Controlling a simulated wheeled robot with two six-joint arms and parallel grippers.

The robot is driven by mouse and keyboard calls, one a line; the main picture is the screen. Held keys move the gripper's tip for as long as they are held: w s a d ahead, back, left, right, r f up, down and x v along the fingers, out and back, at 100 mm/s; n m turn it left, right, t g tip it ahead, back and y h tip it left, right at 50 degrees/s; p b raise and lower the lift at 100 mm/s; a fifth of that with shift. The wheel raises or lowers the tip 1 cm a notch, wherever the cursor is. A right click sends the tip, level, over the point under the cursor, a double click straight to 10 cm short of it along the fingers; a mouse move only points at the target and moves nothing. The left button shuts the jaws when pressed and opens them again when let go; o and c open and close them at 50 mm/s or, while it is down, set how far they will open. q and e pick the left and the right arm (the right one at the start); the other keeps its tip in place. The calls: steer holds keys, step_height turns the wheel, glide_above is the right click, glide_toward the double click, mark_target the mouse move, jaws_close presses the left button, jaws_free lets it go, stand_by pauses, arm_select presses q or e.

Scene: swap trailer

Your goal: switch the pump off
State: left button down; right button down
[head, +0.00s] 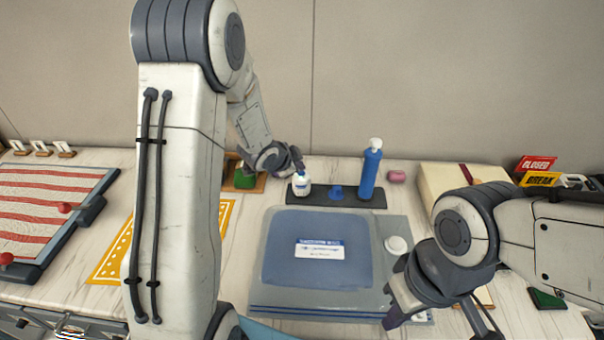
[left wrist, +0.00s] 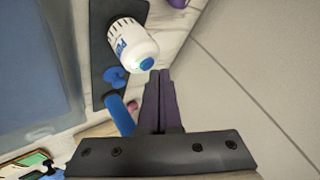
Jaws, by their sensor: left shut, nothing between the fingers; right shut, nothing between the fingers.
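A grey unit with a blue top panel and a white label (head: 320,250) lies on the table's middle. A round white knob (head: 396,245) sits at its right side. Which part is the pump's switch, I cannot tell. My left gripper (head: 298,160) is shut and empty at the back, close to a small white bottle (head: 302,187). In the left wrist view its fingers (left wrist: 164,88) are together beside the white bottle (left wrist: 133,45); touching or not is unclear. My right gripper (head: 390,314) is shut, low at the unit's front right corner; its tips are partly hard to make out.
A dark tray (head: 350,198) holds the white bottle, a small blue piece (head: 336,192) and a tall blue bottle (head: 370,172). A pink soap (head: 397,177) lies behind. Closed and break signs (head: 536,165) stand right. A striped board (head: 50,200) is left.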

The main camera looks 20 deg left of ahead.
mark_target(299, 176)
arm_select(q)
steer(key=shift+f+b, duration=0.35)
steer(key=shift+f, duration=0.05)
steer(key=shift+r, duration=0.1)
stand_by(0.3)
steer(key=shift+r+p, duration=0.8)
steer(key=shift+p, duration=0.05)
step_height(299, 176, up, 6)
steer(key=p, duration=0.5)
steer(key=shift+p, duration=0.3)
